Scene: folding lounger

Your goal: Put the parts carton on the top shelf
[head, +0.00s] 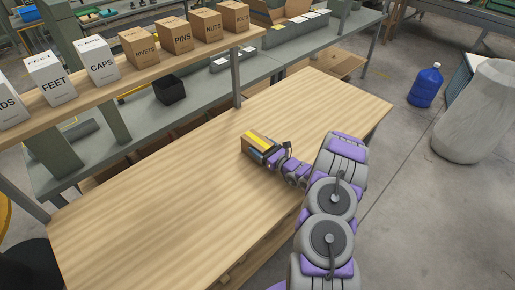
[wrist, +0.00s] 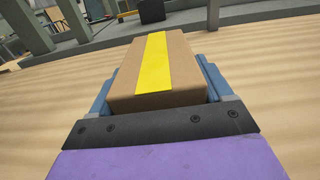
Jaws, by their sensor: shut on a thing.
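A brown carton (head: 256,141) with a yellow strip along its top is at my gripper, over the wooden workbench (head: 150,220). In the wrist view the carton (wrist: 180,62) lies between the two blue fingers, and my gripper (wrist: 163,90) is shut on its sides. No label shows on it. The head view also shows my gripper (head: 262,156) at the carton's near end. I cannot tell whether the carton touches the bench. The top shelf (head: 140,68) is a wooden board at the upper left, bearing a row of labelled cartons.
White cartons marked FEET (head: 47,76) and CAPS (head: 97,60) and brown ones marked RIVETS (head: 139,46), PINS (head: 176,36) and NUTS (head: 206,26) stand on the shelf. A grey post (head: 236,80) rises behind the bench. A black bin (head: 170,90) sits below the shelf.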

